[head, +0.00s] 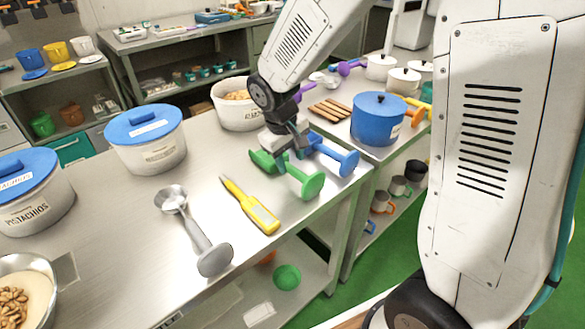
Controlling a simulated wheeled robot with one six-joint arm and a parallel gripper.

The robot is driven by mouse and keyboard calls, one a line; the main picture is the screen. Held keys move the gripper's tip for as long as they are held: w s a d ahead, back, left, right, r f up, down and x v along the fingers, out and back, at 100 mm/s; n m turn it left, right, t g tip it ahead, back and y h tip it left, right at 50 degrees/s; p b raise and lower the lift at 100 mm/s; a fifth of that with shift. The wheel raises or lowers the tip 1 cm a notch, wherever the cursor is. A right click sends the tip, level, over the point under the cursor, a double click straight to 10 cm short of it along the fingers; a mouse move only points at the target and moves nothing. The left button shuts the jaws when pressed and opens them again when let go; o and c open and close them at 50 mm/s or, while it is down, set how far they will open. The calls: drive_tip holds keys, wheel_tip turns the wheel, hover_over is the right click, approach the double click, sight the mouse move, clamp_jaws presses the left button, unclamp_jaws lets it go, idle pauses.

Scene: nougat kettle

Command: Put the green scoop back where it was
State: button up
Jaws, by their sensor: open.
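The green scoop (304,183) lies on the steel table near its right end, with its round-ended handle towards the front edge. My gripper (280,158) is right above the scoop, pointing down and open. It hides the middle of the scoop, and I cannot tell whether the fingers touch it. A blue scoop (338,158) lies just behind and to the right, close to the green one and partly hidden by my gripper.
A yellow thermometer-like tool (250,206) and a grey metal scoop (199,237) lie to the left. A white tub (236,105) stands behind my gripper. Blue-lidded containers (147,140) stand farther left. A blue pot (376,120) stands on the neighbouring table.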

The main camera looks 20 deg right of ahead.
drive_tip(key=w+v, duration=0.1)
drive_tip(key=v, duration=0.7)
drive_tip(key=s+d+r+m, duration=0.1)
drive_tip(key=s+r, duration=0.1)
drive_tip(key=s, duration=0.7)
drive_tip(key=s+d+r+m+y, duration=0.1)
drive_tip(key=s+d+r, duration=0.1)
drive_tip(key=s, duration=0.6)
drive_tip(key=s+d+r+m+y, duration=0.1)
drive_tip(key=s+r, duration=0.2)
drive_tip(key=s, duration=0.6)
drive_tip(key=shift+s+d+r+m, duration=0.2)
drive_tip(key=shift+s+d+m, duration=0.05)
drive_tip(key=shift+s+m, duration=0.05)
drive_tip(key=shift+t, duration=0.3)
